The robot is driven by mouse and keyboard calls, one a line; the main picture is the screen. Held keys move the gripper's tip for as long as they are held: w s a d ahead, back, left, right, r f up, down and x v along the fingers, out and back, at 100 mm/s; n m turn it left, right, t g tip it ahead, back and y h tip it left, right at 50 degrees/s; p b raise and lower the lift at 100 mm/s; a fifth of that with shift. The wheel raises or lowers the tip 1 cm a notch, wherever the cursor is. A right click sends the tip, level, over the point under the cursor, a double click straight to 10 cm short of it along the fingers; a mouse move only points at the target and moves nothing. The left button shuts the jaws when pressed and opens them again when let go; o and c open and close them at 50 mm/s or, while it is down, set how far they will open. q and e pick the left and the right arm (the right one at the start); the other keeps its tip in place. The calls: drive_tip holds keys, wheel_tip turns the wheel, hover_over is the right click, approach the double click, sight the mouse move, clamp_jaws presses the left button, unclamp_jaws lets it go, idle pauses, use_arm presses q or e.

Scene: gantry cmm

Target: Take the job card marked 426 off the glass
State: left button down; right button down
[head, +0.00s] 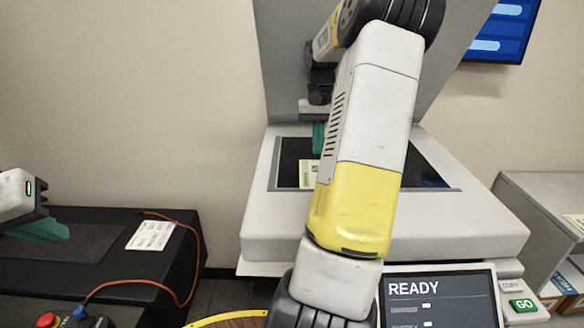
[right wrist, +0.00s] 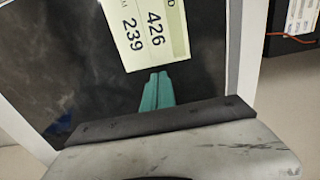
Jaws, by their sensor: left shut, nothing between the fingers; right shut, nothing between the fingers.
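The job card marked 426 (right wrist: 150,28), pale yellow-green with 239 below the number, lies on the dark glass (head: 290,158) of the scanner-like machine. In the head view the card (head: 309,174) is partly hidden by my right arm. My right gripper (right wrist: 158,76) is shut and empty, its teal fingertips close to the card's edge; I cannot tell whether they touch it. In the head view the right gripper (head: 318,136) is over the glass behind the card. My left gripper (head: 58,231) is shut and empty at the far left, above the black bench.
The machine's lid (head: 285,60) stands raised. A READY screen (head: 437,298) and green GO button (head: 523,305) are at its front. Another white card (head: 150,235) and an orange cable (head: 200,250) lie on the black bench (head: 100,285). A grey cabinet (head: 540,190) stands at right.

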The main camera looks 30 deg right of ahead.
drive_tip(key=shift+f, duration=0.75)
drive_tip(key=shift+s, duration=0.15)
drive_tip(key=shift+s+a, duration=1.55)
drive_tip(key=shift+s, duration=1.2)
drive_tip(key=shift+s+a, duration=1.55)
drive_tip(key=shift+s, duration=1.25)
drive_tip(key=shift+s+a, duration=1.55)
drive_tip(key=shift+s, duration=1.2)
drive_tip(key=shift+r, duration=3.05)
